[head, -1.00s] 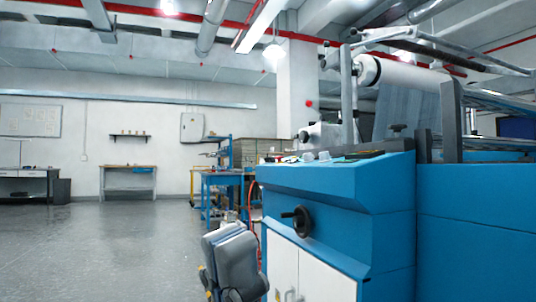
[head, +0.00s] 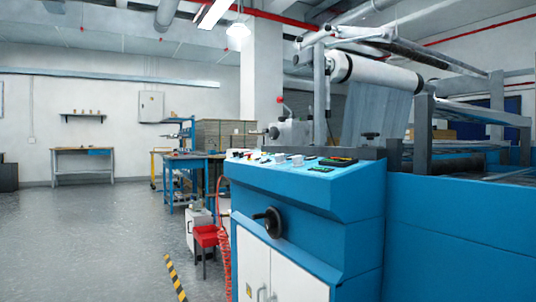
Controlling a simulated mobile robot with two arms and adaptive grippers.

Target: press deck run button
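The blue laminating machine (head: 300,192) fills the right half of the head view. Its sloped control deck (head: 262,170) runs along the top of the near cabinet. Several small buttons and knobs (head: 279,158) in red, green and white stand there, with a dark panel (head: 337,161) at the right. They are too small for me to read labels, so I cannot tell which is the deck run button. Neither of my grippers is in view.
A black handwheel (head: 269,222) sticks out of the cabinet front above white doors (head: 283,276). A red stool (head: 206,236) and a red coiled hose (head: 224,255) are beside the cabinet. A striped floor line (head: 175,278) lies at lower left. Open grey floor (head: 90,240) spreads left.

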